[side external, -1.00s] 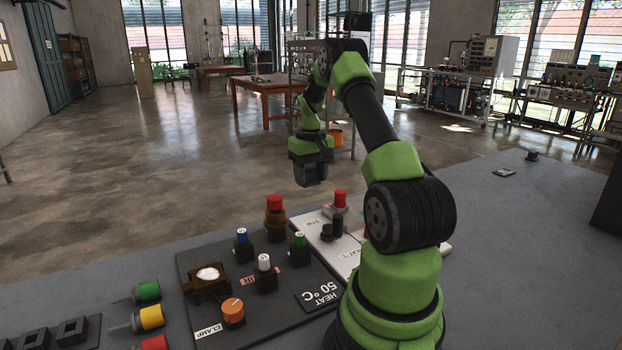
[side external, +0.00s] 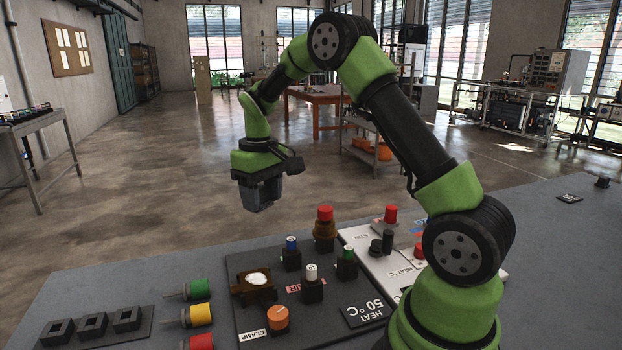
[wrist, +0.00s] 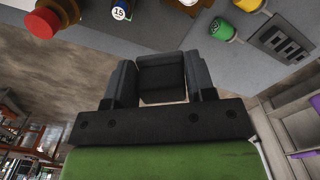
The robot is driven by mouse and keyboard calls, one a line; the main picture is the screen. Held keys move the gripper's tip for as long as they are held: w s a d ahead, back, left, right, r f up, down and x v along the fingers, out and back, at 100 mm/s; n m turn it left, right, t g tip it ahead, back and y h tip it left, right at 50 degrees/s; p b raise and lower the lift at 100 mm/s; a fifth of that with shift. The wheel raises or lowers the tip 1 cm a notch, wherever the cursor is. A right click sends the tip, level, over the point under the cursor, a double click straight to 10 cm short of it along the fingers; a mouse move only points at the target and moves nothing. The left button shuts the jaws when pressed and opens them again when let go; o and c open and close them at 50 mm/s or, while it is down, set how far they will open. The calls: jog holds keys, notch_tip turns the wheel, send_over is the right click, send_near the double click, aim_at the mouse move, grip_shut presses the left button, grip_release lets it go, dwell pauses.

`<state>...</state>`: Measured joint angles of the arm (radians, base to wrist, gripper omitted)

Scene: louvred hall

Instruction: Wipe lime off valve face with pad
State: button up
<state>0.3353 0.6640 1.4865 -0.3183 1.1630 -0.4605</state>
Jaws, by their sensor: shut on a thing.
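The valve (side external: 252,293) is a brown metal body on the black panel, its round face (side external: 257,279) covered in white and turned upward. In the wrist view only a sliver of what looks like it shows at the top edge. My gripper (side external: 259,197) hangs in the air beyond the panel's far edge, above and apart from the valve. In the wrist view my gripper's two grey fingers (wrist: 160,80) are closed on a dark block, which appears to be the pad (wrist: 162,78). The pad's underside is hidden.
On the panel (side external: 240,262) stand a tall red-capped part (side external: 325,228), an orange-topped knob (side external: 278,318) and small numbered vials (side external: 312,283). Green (side external: 199,289) and yellow (side external: 200,315) bottles lie left of it, beside a slotted black rack (side external: 92,327). A white board (side external: 372,249) lies right.

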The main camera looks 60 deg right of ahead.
jog(key=a+n, duration=0.2)
jog(key=a, duration=0.7)
send_near(247, 284)
jog(key=shift+w+a+f, duration=0.1)
jog(key=shift+a+f, duration=0.05)
jog(key=shift+f, duration=0.85)
jog(key=shift+w+a+f, duration=0.15)
jog(key=shift+f, duration=0.8)
jog(key=shift+w+a+f, duration=0.1)
jog(key=shift+a+f, duration=0.05)
jog(key=shift+f, duration=0.85)
jog(key=shift+s+d+f, duration=0.35)
jog(key=shift+d+f, duration=0.05)
jog(key=shift+f, duration=0.05)
jog(key=shift+s+d+r, duration=0.2)
jog(key=shift+s+d, duration=0.7)
jog(key=shift+s+d+r, duration=0.2)
jog(key=shift+s+d, duration=0.65)
jog(key=shift+s, duration=0.05)
jog(key=shift+w+a+r, duration=0.2)
jog(key=shift+w+a, duration=0.9)
jog(key=shift+a, duration=0.05)
jog(key=shift+w+a+r, duration=0.15)
jog(key=shift+w+a, duration=0.95)
jog(key=shift+d+f, duration=0.1)
jog(key=shift+f, duration=0.05)
notch_tip(247, 284, up, 7)
jog(key=shift+f, duration=0.15)
